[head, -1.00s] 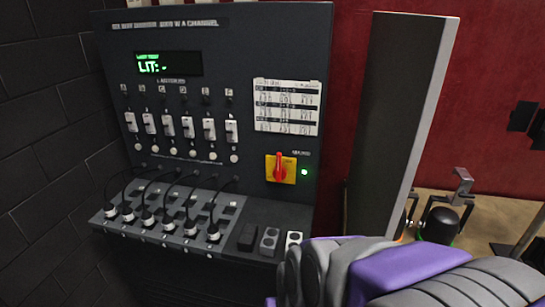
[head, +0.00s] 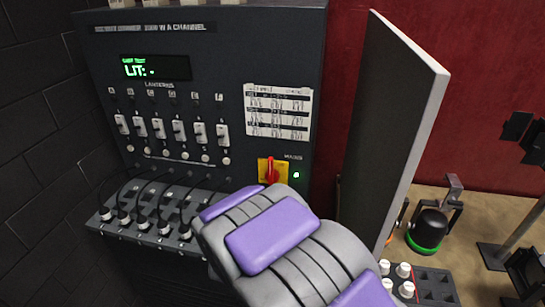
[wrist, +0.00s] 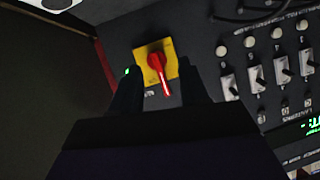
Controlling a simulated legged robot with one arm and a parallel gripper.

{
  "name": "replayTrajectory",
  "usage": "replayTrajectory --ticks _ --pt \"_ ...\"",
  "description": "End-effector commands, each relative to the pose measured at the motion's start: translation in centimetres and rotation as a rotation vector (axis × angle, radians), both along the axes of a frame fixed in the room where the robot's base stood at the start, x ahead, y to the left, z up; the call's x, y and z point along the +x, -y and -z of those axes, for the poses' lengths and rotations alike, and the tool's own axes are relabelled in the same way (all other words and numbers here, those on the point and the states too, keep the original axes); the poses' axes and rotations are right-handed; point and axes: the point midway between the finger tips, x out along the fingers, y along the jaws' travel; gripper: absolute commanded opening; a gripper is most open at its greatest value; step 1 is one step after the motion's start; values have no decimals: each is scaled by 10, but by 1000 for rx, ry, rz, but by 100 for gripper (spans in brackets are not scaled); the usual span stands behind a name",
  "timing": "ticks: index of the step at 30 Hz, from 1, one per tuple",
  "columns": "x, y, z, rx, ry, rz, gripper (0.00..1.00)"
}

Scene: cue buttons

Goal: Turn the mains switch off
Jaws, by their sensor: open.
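The mains switch is a red rotary handle (head: 270,170) on a yellow square plate (head: 280,178), low on the right of the dark panel. A green lamp (head: 296,175) glows beside it. In the head view my grey and purple arm reaches up to just below the switch and hides the gripper. In the wrist view the red handle (wrist: 158,70) shows between the two dark fingers of my gripper (wrist: 163,88). The fingers are apart, and nothing is held. Whether they touch the handle I cannot tell.
The panel carries a row of white sliders (head: 178,130), a lit display (head: 155,67) and a white chart (head: 278,112). Black cables (head: 150,195) plug in along the lower ledge. An upright grey board (head: 390,130) stands to the right. A stage lamp (head: 428,230) sits behind it.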

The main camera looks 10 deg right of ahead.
Motion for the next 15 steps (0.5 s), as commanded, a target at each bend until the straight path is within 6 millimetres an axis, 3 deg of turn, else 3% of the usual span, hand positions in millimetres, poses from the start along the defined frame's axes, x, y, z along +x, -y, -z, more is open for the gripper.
replayTrajectory --ticks 6,15 --pt "13 7 -26 -156 197 73 45" --pt "12 19 -56 -290 371 119 45"
